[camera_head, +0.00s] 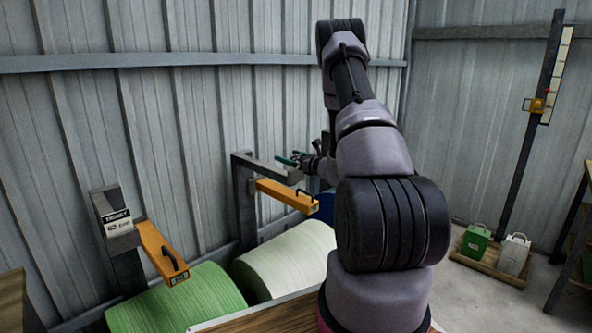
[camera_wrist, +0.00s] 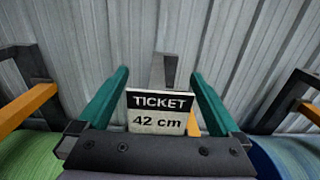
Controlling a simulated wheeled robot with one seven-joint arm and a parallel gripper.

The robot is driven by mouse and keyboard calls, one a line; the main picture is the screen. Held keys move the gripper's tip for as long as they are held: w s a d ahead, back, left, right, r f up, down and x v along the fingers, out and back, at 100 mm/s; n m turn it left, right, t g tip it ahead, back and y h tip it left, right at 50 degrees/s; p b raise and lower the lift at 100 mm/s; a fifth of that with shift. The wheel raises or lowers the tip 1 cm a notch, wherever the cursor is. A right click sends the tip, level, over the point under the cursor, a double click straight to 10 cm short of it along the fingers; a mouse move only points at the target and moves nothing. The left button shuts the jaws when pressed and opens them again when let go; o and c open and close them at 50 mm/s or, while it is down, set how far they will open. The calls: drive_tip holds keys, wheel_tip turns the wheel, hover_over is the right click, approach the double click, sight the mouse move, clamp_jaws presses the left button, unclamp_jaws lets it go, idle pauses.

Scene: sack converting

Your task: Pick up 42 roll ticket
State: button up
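The 42 ticket is a white card with a black top band, reading "TICKET 42 cm" (camera_wrist: 160,111) in the wrist view. It stands between the two teal fingers of my gripper (camera_wrist: 160,76), in front of a grey metal upright. The fingers are spread, with a visible gap at the card's lower right edge. The palm hides the card's bottom edge. In the head view my gripper (camera_head: 292,159) is at the middle grey bracket (camera_head: 243,200), above the white roll (camera_head: 285,262). I cannot make out the 42 ticket in that view.
A left bracket carries another sign (camera_head: 117,222) above a green roll (camera_head: 175,303). Orange arms (camera_head: 285,195) jut out over the rolls. A blue roll (camera_head: 327,205) is partly hidden behind my arm. The corrugated wall (camera_head: 205,110) is close behind. Green and white containers (camera_head: 475,243) stand at right.

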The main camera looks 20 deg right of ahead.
drive_tip(key=c, duration=1.1)
drive_tip(key=shift+r, duration=0.1)
